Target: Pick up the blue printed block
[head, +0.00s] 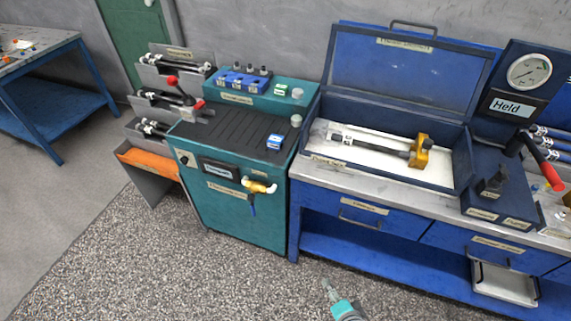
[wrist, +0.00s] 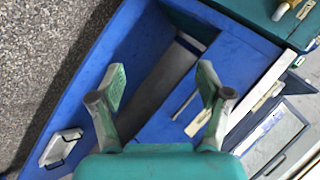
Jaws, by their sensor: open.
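A small blue block with a white printed face (head: 275,142) sits on the dark ribbed top of the teal cabinet (head: 240,232), near its right side. It does not show in the wrist view. My gripper (head: 328,288) is at the bottom of the head view, in front of the blue bench and well away from the block. In the wrist view my gripper (wrist: 158,78) has its two fingers spread wide, with nothing between them.
The blue bench (head: 390,210) carries an open blue case (head: 398,68) holding a rod with a yellow end. A yellow tap (head: 259,186) sticks out of the cabinet front. A clear cup (head: 296,120) stands just behind the block. The speckled floor in front is clear.

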